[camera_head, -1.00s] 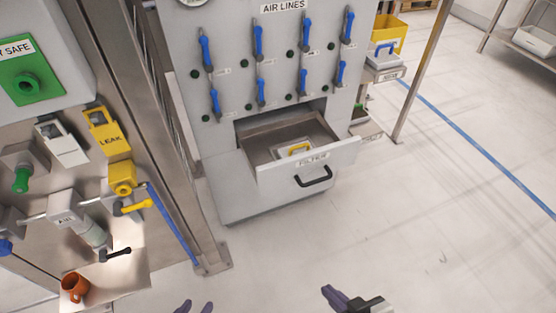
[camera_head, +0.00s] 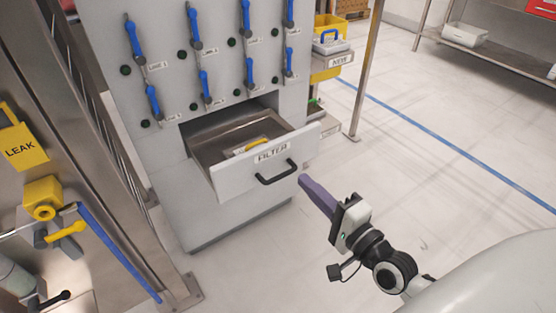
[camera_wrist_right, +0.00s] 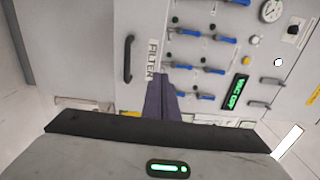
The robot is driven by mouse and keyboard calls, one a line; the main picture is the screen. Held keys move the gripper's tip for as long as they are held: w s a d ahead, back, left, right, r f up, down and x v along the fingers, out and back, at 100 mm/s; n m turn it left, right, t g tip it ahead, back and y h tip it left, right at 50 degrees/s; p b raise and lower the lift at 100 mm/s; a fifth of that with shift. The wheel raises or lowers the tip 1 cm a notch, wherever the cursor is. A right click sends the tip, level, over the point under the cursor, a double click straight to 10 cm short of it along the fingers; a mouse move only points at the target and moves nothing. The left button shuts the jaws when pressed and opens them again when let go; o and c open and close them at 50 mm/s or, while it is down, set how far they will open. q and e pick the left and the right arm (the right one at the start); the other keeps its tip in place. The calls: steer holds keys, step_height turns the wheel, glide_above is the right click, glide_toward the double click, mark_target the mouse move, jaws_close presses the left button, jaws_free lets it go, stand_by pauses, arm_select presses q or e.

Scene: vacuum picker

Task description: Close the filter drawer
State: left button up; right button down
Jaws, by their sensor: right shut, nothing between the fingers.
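The filter drawer (camera_head: 228,182) stands pulled out of the grey cabinet, with a black handle (camera_head: 277,172) and a FILTER label on its front. A filter with a yellow part (camera_head: 251,146) lies inside it. My right gripper (camera_head: 303,180) is shut and empty, just in front of the drawer face and to the right of the handle in the head view. In the right wrist view the shut purple fingers (camera_wrist_right: 161,98) point toward the drawer front, near the FILTER label (camera_wrist_right: 152,60); the handle (camera_wrist_right: 128,58) is left of them. I cannot tell whether the fingertips touch. My left gripper is out of view.
Blue valve levers (camera_head: 203,87) line the panel above the drawer. A steel post (camera_head: 368,70) and shelf with a yellow bin (camera_head: 328,26) stand to the right. A metal frame with a yellow LEAK box (camera_head: 22,148) is at the left. The floor in front is clear.

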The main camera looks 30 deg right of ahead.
steer(key=b, duration=0.2)
glide_toward(270, 147)
steer(key=w, duration=0.5)
steer(key=shift+w+a+f, duration=0.15)
steer(key=shift+w, duration=0.5)
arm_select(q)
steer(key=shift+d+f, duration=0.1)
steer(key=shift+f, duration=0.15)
arm_select(e)
steer(key=shift+w, duration=0.1)
